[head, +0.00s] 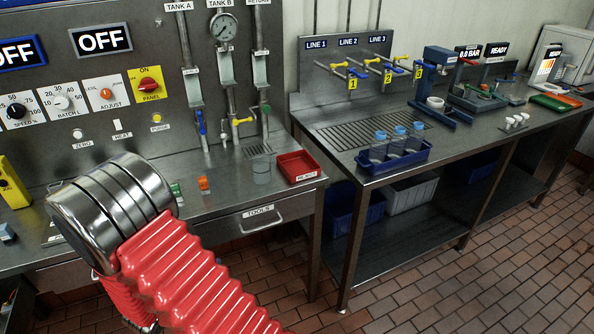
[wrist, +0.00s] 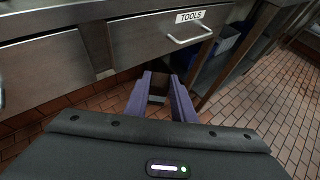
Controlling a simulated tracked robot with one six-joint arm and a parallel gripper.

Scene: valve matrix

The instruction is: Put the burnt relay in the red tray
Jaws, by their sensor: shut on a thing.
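The red tray (head: 297,165), labelled REJECT, sits at the right end of the left steel bench in the head view. My gripper (wrist: 160,80) shows in the wrist view, pointing down past the drawer front, with its two purple fingers shut on a small dark block (wrist: 157,86). Most of the block is hidden between the fingers, and I cannot tell for sure that it is the burnt relay. An orange block (head: 203,183) and a green block (head: 176,190) stand on the bench left of the tray. My gripper is outside the head view.
Pipes and valves rise behind. A second bench holds a blue crate (head: 393,158) with bottles.

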